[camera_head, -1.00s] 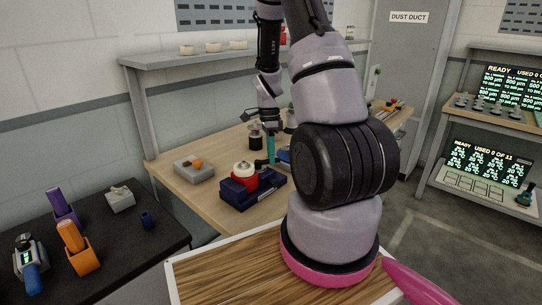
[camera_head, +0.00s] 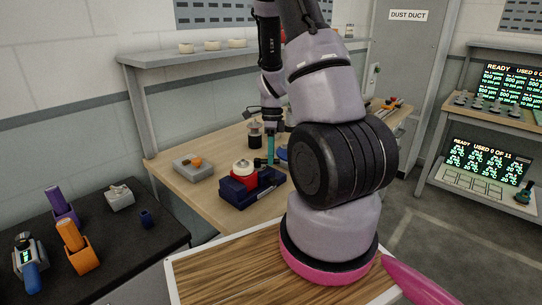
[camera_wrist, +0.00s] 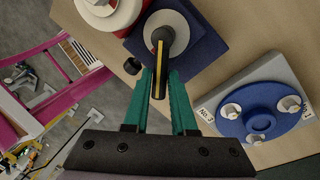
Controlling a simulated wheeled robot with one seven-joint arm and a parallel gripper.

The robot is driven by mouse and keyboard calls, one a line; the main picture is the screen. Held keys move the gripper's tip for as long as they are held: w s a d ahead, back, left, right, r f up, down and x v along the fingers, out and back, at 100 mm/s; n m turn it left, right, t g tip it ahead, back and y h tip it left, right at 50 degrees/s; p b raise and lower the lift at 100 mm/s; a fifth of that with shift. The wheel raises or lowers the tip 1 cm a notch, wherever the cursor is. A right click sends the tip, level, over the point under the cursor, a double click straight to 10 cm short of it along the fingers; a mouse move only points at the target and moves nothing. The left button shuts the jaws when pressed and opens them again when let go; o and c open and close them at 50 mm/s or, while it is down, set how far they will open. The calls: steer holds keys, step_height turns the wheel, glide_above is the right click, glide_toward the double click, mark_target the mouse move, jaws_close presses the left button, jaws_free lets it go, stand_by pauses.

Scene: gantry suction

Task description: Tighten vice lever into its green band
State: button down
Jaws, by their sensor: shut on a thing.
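The vice (camera_head: 240,194) stands on the wooden bench in the head view, a navy block with a red and white round part on top. In the wrist view its navy body (camera_wrist: 207,48) fills the top middle. The black vice lever (camera_wrist: 159,62), with a yellow stripe, runs from a round grey hub down between my fingertips. My gripper (camera_wrist: 160,80) has teal fingers and is shut on the lever. In the head view my gripper (camera_head: 271,158) points down at the vice's right side. I cannot make out the green band.
A grey block with a blue round flange (camera_wrist: 262,121) lies right of the vice in the wrist view. A grey box with an orange knob (camera_head: 193,167) stands left of the vice in the head view. A shelf (camera_head: 220,55) runs above the bench.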

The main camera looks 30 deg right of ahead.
steer(key=c, duration=0.7)
jaws_free()
steer(key=shift+c, duration=0.2)
step_height(320, 180, up, 11)
steer(key=w+d, duration=0.1)
steer(key=shift+w+f, duration=0.2)
steer(key=shift+w, duration=0.2)
